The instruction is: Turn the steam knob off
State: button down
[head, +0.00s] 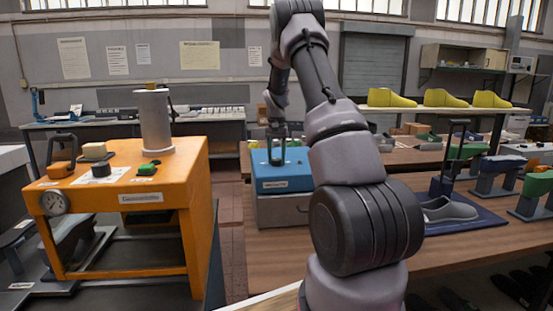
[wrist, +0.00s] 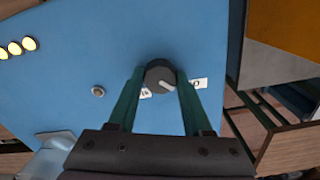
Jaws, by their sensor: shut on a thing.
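A round black knob (wrist: 158,73) with a white pointer mark sits on the top of a blue box (wrist: 75,80) in the wrist view. Its pointer slants to the lower right. White labels lie to its lower left and right, the right one (wrist: 198,83) seeming to read 0; fingers partly cover them. My gripper (wrist: 160,80) is shut on the knob, one green finger on each side. In the head view the blue box (head: 290,185) stands on the bench and my gripper (head: 276,155) reaches down to its top; the knob is hard to make out there.
An orange stand (head: 185,195) with a grey cylinder (head: 154,120) and a gauge (head: 54,202) is at left. Shoe lasts and stands fill the bench (head: 290,255) at right. In the wrist view, yellow lights (wrist: 15,48) and a small metal button (wrist: 98,91) are on the box.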

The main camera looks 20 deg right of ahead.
aim_at(277, 159)
jog(key=shift+c, duration=1.6)
grip_release()
notch_tip(277, 159, up, 11)
jog(key=shift+f, duration=0.1)
